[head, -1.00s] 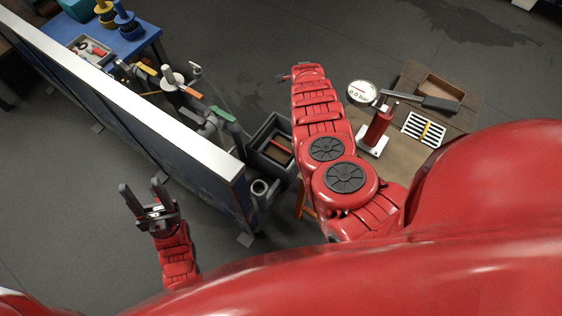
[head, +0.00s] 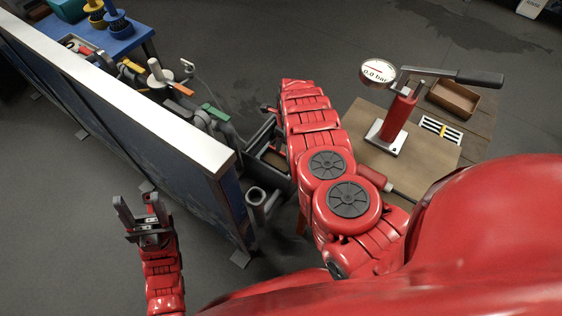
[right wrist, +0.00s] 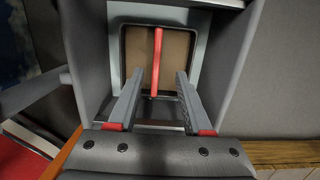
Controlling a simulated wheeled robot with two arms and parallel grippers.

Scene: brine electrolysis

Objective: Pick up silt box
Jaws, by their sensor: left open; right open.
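The silt box appears as a grey open box with brown silt and a red bar across it (right wrist: 157,60) in the right wrist view. In the head view the grey box (head: 261,136) is partly hidden behind my right arm. My right gripper (right wrist: 158,103) is open, its two fingers reaching towards the box on either side of the bar's near end, and I see nothing between them. I cannot tell whether they touch the box. My left gripper (head: 137,212) is open and empty, left of the blue panel.
A blue panel with a white top edge (head: 130,105) stands between my left gripper and the pipework (head: 205,118). A wooden table on the right bears a red hand pump (head: 400,115) with a gauge (head: 377,72), a brown tray (head: 454,98) and a slotted white piece (head: 440,129).

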